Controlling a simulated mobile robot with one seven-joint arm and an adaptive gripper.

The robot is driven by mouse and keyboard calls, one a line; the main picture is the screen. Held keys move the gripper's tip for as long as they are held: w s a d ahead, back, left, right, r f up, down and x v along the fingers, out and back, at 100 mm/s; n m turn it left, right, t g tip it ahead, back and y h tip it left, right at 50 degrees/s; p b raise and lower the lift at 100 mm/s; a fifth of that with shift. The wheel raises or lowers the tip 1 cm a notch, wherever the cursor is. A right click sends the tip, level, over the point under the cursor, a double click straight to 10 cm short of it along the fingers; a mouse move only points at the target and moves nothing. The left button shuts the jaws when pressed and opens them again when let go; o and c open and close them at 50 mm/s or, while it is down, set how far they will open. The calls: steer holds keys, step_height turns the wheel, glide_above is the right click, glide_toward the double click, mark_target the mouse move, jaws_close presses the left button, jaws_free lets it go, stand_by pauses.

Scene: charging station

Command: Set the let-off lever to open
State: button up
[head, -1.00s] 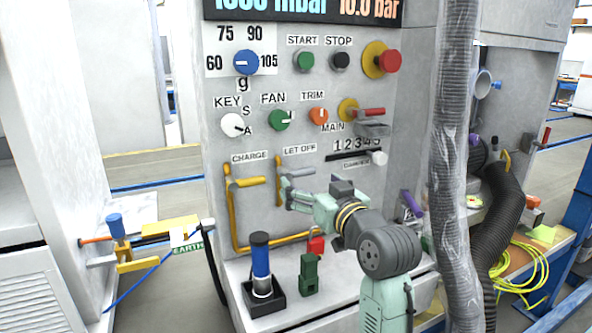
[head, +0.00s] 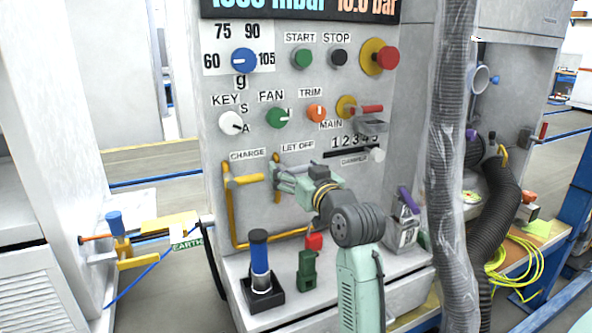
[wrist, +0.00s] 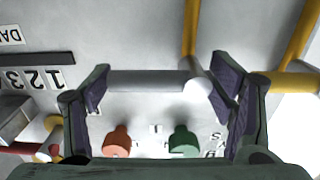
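The let-off lever (wrist: 148,81) is a grey bar, lying across the picture in the wrist view, with a rounded hub at its right on a yellow pipe. My gripper (wrist: 160,75) is open, with one dark-padded finger near each end of the bar. I cannot tell whether either finger touches it. In the head view my gripper (head: 284,178) is at the panel just below the LET OFF label (head: 298,147) and mostly hides the lever. The yellow charge lever (head: 245,180) is close by on the left, its handle horizontal.
Above are the trim knob (head: 316,112), fan knob (head: 277,118) and a red-handled main switch (head: 367,109). A ribbed hose (head: 452,170) hangs at the right.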

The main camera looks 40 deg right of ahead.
steer(key=c, duration=1.3)
